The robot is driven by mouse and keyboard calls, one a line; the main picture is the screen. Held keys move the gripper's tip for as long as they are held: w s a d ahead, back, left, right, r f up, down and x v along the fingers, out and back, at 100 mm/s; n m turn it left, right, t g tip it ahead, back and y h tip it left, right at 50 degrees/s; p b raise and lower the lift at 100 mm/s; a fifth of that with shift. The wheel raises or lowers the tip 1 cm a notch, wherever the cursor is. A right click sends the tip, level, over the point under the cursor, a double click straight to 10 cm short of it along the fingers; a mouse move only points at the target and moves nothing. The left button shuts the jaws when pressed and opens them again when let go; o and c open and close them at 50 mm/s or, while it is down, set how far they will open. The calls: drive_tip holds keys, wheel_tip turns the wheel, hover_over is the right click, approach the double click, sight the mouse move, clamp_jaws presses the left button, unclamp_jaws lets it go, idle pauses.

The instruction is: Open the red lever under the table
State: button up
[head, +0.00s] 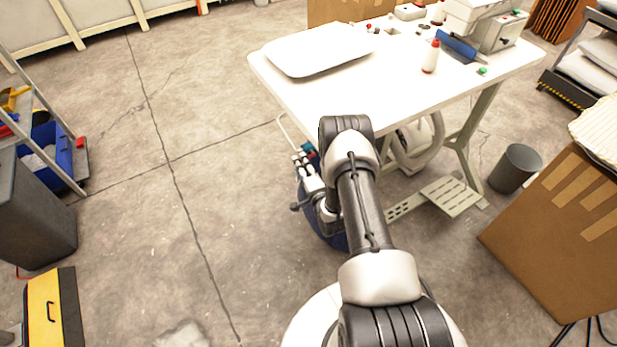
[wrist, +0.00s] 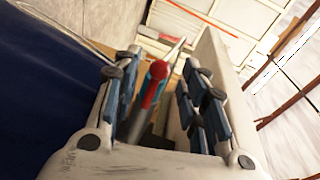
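The red lever (wrist: 153,84) shows in the wrist view as a red-tipped handle with a grey shaft, between the two fingers of my gripper (wrist: 160,68). The fingers have blue pads and stand apart, with a visible gap on the right side of the lever. I cannot tell whether the left finger touches it. In the head view my gripper (head: 304,160) is low beside the left end of the white table (head: 345,118), just below the top. The lever cannot be made out in the head view.
A large dark blue surface (wrist: 45,90) fills the left of the wrist view. On the tabletop lie a white pillow (head: 318,50), a red-capped bottle (head: 431,57) and a sewing machine (head: 485,25). A grey bin (head: 514,168) and cardboard box (head: 560,235) stand right.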

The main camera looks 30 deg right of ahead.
drive_tip(key=v, duration=0.9)
drive_tip(key=shift+f, duration=0.1)
